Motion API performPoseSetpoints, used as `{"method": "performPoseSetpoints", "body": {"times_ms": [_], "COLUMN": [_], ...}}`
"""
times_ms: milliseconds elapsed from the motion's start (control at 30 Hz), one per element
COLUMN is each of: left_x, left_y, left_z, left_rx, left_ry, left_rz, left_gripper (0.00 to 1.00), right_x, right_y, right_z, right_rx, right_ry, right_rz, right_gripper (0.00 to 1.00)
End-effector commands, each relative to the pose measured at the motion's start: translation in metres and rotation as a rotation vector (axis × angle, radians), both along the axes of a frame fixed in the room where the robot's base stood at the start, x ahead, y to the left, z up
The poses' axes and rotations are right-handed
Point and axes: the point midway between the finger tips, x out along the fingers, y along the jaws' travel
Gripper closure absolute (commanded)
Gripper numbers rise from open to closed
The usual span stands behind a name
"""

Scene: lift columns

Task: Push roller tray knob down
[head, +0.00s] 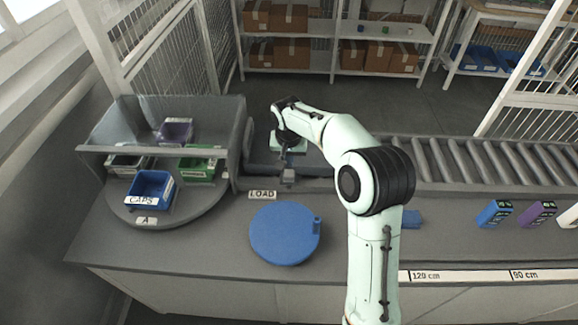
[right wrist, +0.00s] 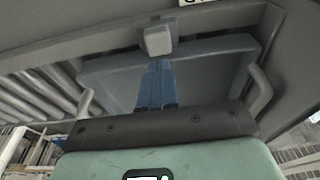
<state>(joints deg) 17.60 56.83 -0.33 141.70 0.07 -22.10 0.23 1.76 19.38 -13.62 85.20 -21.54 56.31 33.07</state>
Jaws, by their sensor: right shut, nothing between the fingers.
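The roller tray (head: 312,160) is a grey-blue tray at the left end of the roller conveyor, behind the LOAD label. Its knob (head: 289,175) is a small light-grey block at the tray's near edge. My right gripper (head: 285,157) is over the tray, just behind the knob, and partly hidden by its own wrist. In the right wrist view its blue fingers (right wrist: 156,88) are together and empty, pointing toward the knob (right wrist: 158,40). A gap shows in the picture between fingertips and knob; their height difference is unclear. My left gripper is not in view.
A round turntable (head: 125,205) with a grey hood and several coloured bins stands left of the tray. A blue disc (head: 285,233) lies on the counter in front. Rollers (head: 470,160) run off right. Blue and purple boxes (head: 494,213) stand at right.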

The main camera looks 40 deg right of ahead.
Motion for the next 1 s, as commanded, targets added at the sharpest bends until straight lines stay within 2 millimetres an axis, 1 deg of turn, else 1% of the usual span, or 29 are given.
{"method": "performPoseSetpoints", "body": {"times_ms": [33, 233, 500, 633, 1000], "left_x": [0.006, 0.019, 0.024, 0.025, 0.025], "left_y": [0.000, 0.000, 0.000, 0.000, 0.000], "left_z": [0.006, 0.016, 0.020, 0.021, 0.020], "left_rx": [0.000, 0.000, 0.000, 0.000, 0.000], "left_ry": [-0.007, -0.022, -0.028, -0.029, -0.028], "left_rz": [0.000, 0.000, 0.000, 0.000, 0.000], "left_gripper": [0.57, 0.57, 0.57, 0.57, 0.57], "right_x": [0.002, 0.002, 0.001, 0.000, 0.000], "right_y": [0.000, 0.000, 0.000, 0.000, 0.000], "right_z": [0.009, 0.029, 0.052, 0.056, 0.055], "right_rx": [0.000, 0.000, 0.000, 0.000, 0.000], "right_ry": [-0.004, -0.004, -0.004, 0.000, 0.000], "right_rz": [0.000, 0.001, 0.000, 0.000, 0.000], "right_gripper": [1.00, 1.00, 1.00, 1.00, 1.00]}}
